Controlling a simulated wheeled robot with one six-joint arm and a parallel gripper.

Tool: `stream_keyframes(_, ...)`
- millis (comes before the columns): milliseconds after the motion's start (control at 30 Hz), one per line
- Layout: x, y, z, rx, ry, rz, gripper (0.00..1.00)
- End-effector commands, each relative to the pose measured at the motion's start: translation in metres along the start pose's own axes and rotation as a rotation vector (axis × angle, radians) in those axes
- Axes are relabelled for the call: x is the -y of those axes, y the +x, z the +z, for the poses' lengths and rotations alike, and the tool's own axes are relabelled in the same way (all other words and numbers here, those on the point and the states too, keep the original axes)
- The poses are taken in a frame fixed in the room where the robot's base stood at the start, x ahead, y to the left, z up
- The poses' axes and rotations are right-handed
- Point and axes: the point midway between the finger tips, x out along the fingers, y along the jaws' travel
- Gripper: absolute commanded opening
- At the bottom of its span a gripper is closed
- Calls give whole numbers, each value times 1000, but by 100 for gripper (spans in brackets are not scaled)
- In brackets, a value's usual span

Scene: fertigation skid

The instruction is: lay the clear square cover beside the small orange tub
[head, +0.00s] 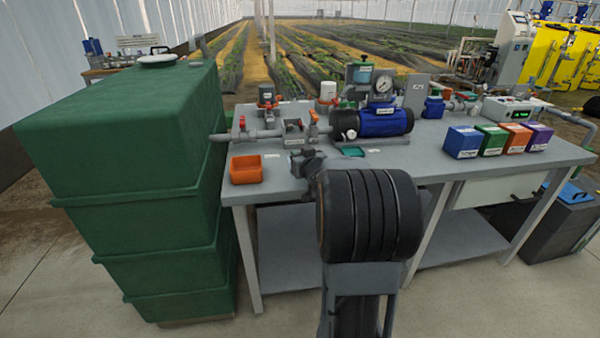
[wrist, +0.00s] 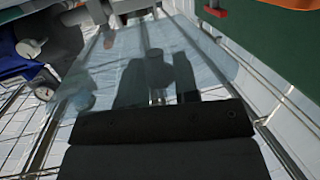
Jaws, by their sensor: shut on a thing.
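My gripper (head: 307,162) is over the front left part of the bench top, to the right of the small orange tub (head: 246,169). In the wrist view my gripper (wrist: 162,141) is shut on the edge of the clear square cover (wrist: 105,75), which stretches away from the dark fingers. The cover is see-through, with dark reflections or shadows on it. I cannot make it out in the head view. An orange edge, likely the tub (wrist: 290,3), shows at the top right of the wrist view.
Pipes with red valves (head: 268,133) and a blue pump (head: 385,122) stand behind my gripper. A small green tray (head: 352,152) lies right of it. Several coloured boxes (head: 462,142) stand farther right. A tall green tank (head: 130,140) flanks the bench on the left.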

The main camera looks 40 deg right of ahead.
Motion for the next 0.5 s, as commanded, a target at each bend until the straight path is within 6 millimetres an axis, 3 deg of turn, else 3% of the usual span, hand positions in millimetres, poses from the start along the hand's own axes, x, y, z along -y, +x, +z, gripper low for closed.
stream_keyframes(267, -2, 10, 9, -1, 0, 1, 3)
stream_keyframes(500, -3, 20, 38, 1, 1, 1, 3)
